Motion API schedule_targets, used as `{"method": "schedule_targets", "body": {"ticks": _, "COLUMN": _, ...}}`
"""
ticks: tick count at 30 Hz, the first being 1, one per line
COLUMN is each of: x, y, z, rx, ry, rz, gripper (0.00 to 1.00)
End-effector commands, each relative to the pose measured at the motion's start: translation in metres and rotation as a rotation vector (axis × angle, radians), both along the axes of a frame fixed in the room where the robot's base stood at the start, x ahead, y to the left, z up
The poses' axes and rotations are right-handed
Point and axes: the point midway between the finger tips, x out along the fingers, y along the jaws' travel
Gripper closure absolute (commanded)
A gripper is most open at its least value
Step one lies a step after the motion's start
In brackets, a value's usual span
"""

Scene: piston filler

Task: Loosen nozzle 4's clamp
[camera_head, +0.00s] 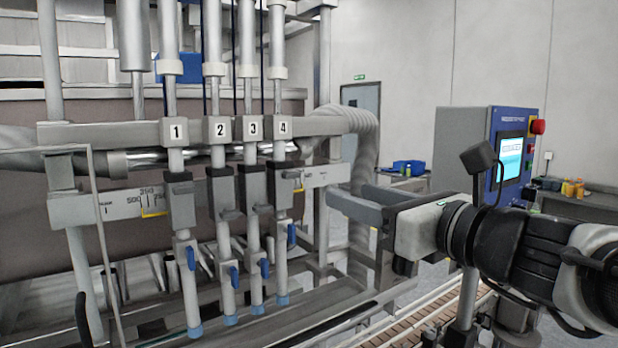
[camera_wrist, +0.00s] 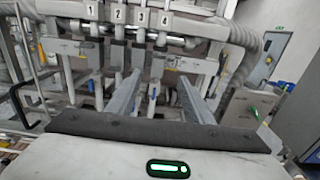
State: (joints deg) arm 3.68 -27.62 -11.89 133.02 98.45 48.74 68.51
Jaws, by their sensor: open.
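Nozzle 4 hangs under the number plate 4 (camera_head: 283,128), rightmost of the row. Its grey clamp block (camera_head: 284,190) sits on the scale bar, with a dark knob (camera_head: 292,174) at its upper front. In the wrist view the nozzle 4 clamp (camera_wrist: 159,48) is ahead, just beyond the fingertips. My gripper (camera_head: 340,195) is to the right of the clamp, with its fingers pointing left towards the machine. In the wrist view my gripper (camera_wrist: 160,77) has its two fingers wide apart with nothing held between them. The fingers appear apart from the clamp.
Nozzles 1 (camera_head: 177,131), 2 (camera_head: 220,129) and 3 (camera_head: 253,128) stand close to the left with similar clamps. A blue valve handle (camera_head: 291,234) is below clamp 4. A thick grey hose (camera_head: 362,140) and a control panel (camera_head: 511,155) are to the right. A conveyor (camera_head: 425,322) runs below.

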Motion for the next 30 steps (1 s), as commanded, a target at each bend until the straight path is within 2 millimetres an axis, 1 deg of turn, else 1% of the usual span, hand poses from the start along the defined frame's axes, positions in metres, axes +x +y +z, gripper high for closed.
{"method": "schedule_targets", "body": {"ticks": 5, "x": 0.014, "y": 0.008, "z": 0.001, "rx": 0.011, "ry": 0.004, "rz": 0.000, "gripper": 0.53}}
{"method": "schedule_targets", "body": {"ticks": 8, "x": 0.028, "y": 0.019, "z": 0.000, "rx": 0.010, "ry": 0.005, "rz": 0.001, "gripper": 0.53}}
{"method": "schedule_targets", "body": {"ticks": 18, "x": 0.091, "y": 0.061, "z": 0.001, "rx": 0.008, "ry": 0.004, "rz": 0.002, "gripper": 0.53}}
{"method": "schedule_targets", "body": {"ticks": 24, "x": 0.122, "y": 0.082, "z": 0.000, "rx": 0.008, "ry": 0.004, "rz": 0.001, "gripper": 0.53}}
{"method": "schedule_targets", "body": {"ticks": 30, "x": 0.140, "y": 0.094, "z": 0.001, "rx": 0.008, "ry": 0.002, "rz": 0.000, "gripper": 0.53}}
